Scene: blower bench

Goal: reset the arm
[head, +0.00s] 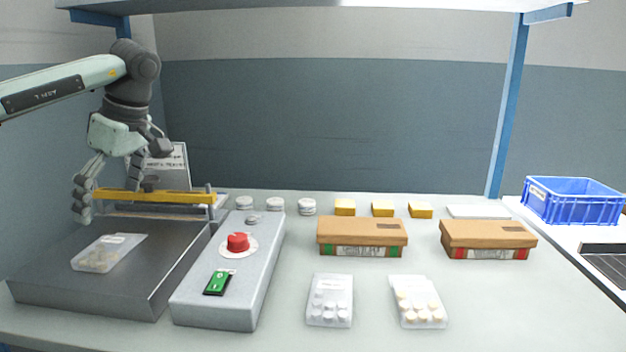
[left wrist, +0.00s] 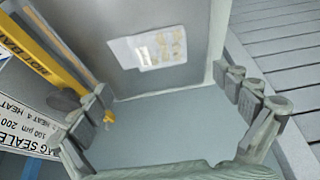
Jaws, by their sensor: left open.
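My left gripper (head: 108,197) is open and empty at the left end of a yellow bar (head: 170,197), which lies nearly level across the back of a grey metal sealer block (head: 70,295). The left wrist view shows the gripper's fingers (left wrist: 170,108) spread wide, with the bar (left wrist: 50,55) running behind the left fingers; I cannot tell whether they touch. A clear bag with small pale pieces (head: 100,254) lies flat on the block, and it also shows in the left wrist view (left wrist: 155,48). My right gripper is not in view.
A grey control box (head: 195,305) with a red button (head: 238,242) and green switch (head: 219,283) stands right of the block. A sign (head: 175,160) stands behind the bar. Two cardboard boxes (head: 362,230) (head: 488,233), two filled bags (head: 330,300) (head: 418,302) and a blue crate (head: 572,203) are farther right.

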